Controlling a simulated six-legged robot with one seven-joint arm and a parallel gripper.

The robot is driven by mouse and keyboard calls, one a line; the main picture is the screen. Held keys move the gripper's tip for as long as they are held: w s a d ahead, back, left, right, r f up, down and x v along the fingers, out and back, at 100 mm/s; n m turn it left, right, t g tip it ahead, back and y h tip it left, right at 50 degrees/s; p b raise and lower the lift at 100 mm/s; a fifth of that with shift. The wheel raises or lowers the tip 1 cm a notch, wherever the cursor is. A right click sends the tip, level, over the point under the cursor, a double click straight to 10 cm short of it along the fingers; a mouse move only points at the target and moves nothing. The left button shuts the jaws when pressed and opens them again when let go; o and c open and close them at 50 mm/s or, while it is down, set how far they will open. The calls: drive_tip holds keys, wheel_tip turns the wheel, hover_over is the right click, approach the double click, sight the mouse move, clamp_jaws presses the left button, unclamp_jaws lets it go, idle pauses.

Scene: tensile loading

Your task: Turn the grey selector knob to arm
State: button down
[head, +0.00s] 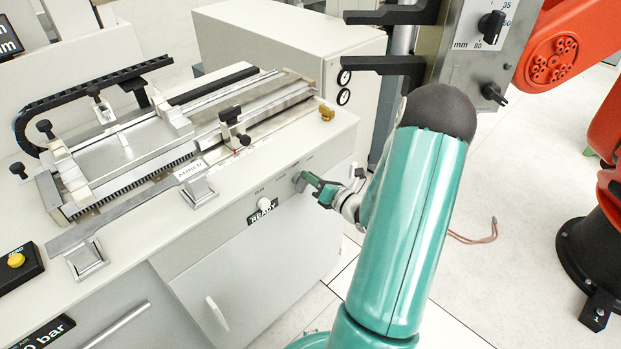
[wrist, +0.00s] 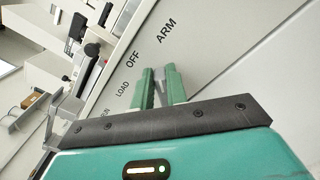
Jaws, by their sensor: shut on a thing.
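The grey selector knob (head: 300,183) is on the upright front face of the white bench, mostly hidden by my fingers. In the wrist view a small grey part of the knob (wrist: 159,74) shows between the green fingertips. My gripper (head: 312,186) is shut on the knob, with one finger on each side. It also shows in the wrist view (wrist: 160,82). The printed words LOAD (wrist: 123,88), OFF (wrist: 133,60) and ARM (wrist: 167,31) are on the panel beyond the fingers. I cannot tell which word the knob points at.
A white round knob (head: 264,203) and a READY sign (head: 263,212) are left of my gripper on the same face. A rail fixture (head: 125,145) with clamps covers the bench top. A grey machine column (head: 480,50) and an orange robot arm (head: 560,50) stand at right.

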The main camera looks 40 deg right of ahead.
drive_tip(key=shift+d+f+m, duration=0.1)
drive_tip(key=shift+f+m, duration=0.05)
drive_tip(key=shift+m, duration=0.45)
drive_tip(key=c, duration=1.4)
unclamp_jaws()
drive_tip(key=s, duration=1.4)
drive_tip(key=shift+d, duration=0.2)
drive_tip(key=shift+w, duration=0.1)
